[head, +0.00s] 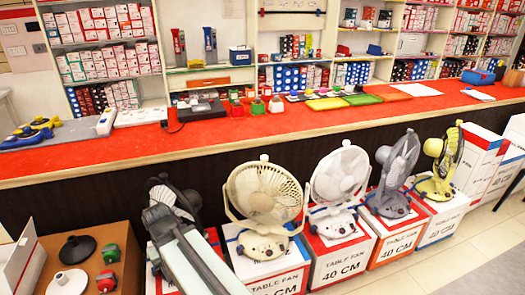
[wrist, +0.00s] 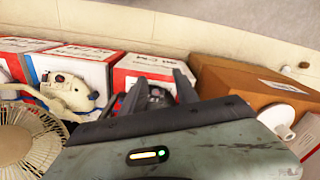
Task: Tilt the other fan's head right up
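Several table fans stand in a row on boxes in the head view. A dark fan (head: 189,197) is at the left, largely hidden behind my arm. A beige fan (head: 264,195), a white fan (head: 340,175), a grey fan (head: 397,165) and a yellow fan (head: 443,165) follow to the right. The grey and yellow heads are turned partly sideways. In the wrist view my gripper (wrist: 158,84) is open, its two fingers spread. A dark thing (wrist: 155,100), probably the dark fan's base, shows between them; contact cannot be told. The beige fan (wrist: 28,140) is at the left there.
A red-topped counter (head: 240,130) with small goods runs behind the fans. Shelves of boxes stand beyond it. A cardboard box (head: 125,240) at the left carries black and white round pieces and red-green items; its side shows in the wrist view (wrist: 230,85). Clear floor (head: 470,240) lies at the right.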

